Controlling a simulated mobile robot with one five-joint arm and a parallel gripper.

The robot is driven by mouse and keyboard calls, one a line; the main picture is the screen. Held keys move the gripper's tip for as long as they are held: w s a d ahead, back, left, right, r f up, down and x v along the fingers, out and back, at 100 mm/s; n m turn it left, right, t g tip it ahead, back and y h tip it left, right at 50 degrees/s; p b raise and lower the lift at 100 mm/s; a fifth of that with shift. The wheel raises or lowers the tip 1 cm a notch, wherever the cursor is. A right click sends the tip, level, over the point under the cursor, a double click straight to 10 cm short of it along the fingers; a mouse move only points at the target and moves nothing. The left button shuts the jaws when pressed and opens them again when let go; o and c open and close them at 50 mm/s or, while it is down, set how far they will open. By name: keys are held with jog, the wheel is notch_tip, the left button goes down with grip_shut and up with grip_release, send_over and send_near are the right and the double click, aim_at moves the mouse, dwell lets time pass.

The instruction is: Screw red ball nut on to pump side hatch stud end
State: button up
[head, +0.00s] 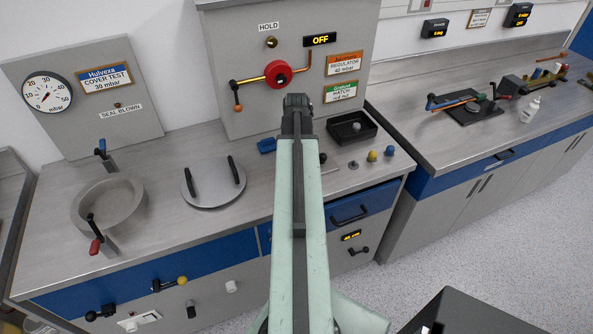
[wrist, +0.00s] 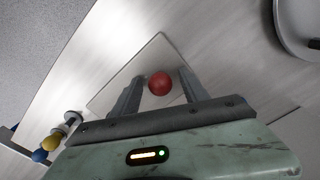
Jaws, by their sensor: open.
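The red ball nut (wrist: 159,83) shows in the wrist view over a pale square patch of the worktop. It lies between the two fingers of my gripper (wrist: 160,80), which are spread with a visible gap on both sides of it. Whether the ball is level with the fingertips or below them I cannot tell. In the head view my gripper (head: 297,104) is over the bench in front of the grey panel, and the red ball nut is hidden behind my arm. I cannot pick out the pump side hatch stud end for sure in either view.
A yellow ball (head: 372,156), a blue ball (head: 389,151) and a small grey piece (head: 353,165) stand right of my arm. A black tray (head: 335,132) is behind them. A round lid with two handles (head: 213,190) and a round opening (head: 82,222) with clamps lie left.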

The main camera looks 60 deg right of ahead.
jog(key=n, duration=0.6)
jog(key=shift+n, duration=0.3)
jog(key=n, duration=0.5)
jog(key=shift+n, duration=0.3)
jog(key=n, duration=0.9)
jog(key=shift+n, duration=0.4)
